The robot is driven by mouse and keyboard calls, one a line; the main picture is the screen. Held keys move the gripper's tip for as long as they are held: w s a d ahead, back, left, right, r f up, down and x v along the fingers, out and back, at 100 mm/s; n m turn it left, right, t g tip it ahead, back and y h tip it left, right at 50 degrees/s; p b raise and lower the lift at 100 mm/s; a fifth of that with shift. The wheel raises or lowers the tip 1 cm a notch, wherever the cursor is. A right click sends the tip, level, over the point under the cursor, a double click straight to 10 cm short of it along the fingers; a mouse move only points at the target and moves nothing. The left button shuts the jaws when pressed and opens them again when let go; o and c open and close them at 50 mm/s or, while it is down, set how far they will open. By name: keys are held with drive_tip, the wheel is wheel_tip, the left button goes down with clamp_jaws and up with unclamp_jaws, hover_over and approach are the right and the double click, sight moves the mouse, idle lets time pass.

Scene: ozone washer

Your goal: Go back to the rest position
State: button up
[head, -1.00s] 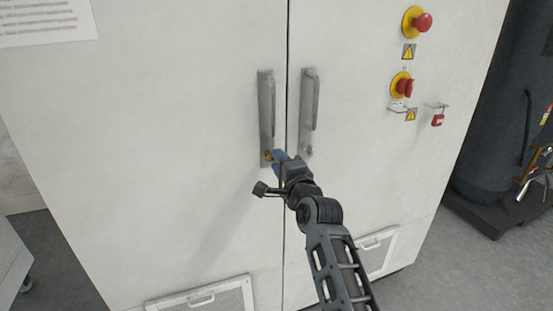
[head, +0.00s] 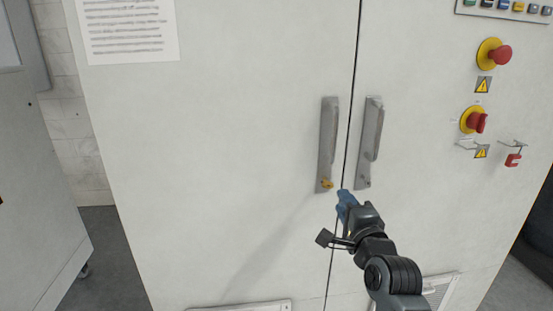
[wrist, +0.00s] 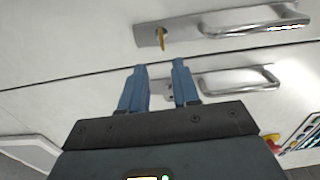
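My gripper (head: 345,199) is in front of the white cabinet (head: 240,150), just below and right of the left door handle (head: 328,140). In the wrist view its two blue fingers (wrist: 159,68) are apart with nothing between them. A yellow key (head: 327,183) sits in the lock at the bottom of the left handle; it also shows in the wrist view (wrist: 162,38), beyond the fingertips and clear of them. The right door handle (head: 371,140) is beside the seam. Both doors look shut.
A red-and-yellow emergency button (head: 497,54), a red rotary switch (head: 475,121) and a red padlock (head: 513,160) are on the right door. Vent grilles are low on the cabinet. Another grey unit (head: 35,200) stands at the left, with a floor gap between.

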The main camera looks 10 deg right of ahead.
drive_tip(key=s+d+f+n, duration=0.1)
drive_tip(key=s+f+n, duration=0.3)
drive_tip(key=s, duration=0.6)
drive_tip(key=s+d+f+n+g, duration=0.1)
drive_tip(key=s+d+f+n, duration=0.2)
drive_tip(key=s, duration=0.6)
drive_tip(key=s+f+n, duration=0.4)
drive_tip(key=s+f, duration=0.1)
drive_tip(key=s, duration=0.5)
drive_tip(key=s+a+r+n, duration=0.1)
drive_tip(key=s+r+n, duration=0.1)
drive_tip(key=s, duration=0.6)
drive_tip(key=s+a+r+n+g, duration=0.1)
drive_tip(key=s+a+r+n, duration=0.1)
drive_tip(key=s, duration=0.6)
drive_tip(key=s+a+r+n+g, duration=0.1)
drive_tip(key=s+a+r+n, duration=0.1)
drive_tip(key=s, duration=0.6)
drive_tip(key=shift+s+a+r+n, duration=0.2)
drive_tip(key=shift+s+r+n, duration=0.25)
drive_tip(key=shift+r, duration=0.25)
drive_tip(key=shift+o, duration=0.5)
drive_tip(key=shift+w, duration=0.1)
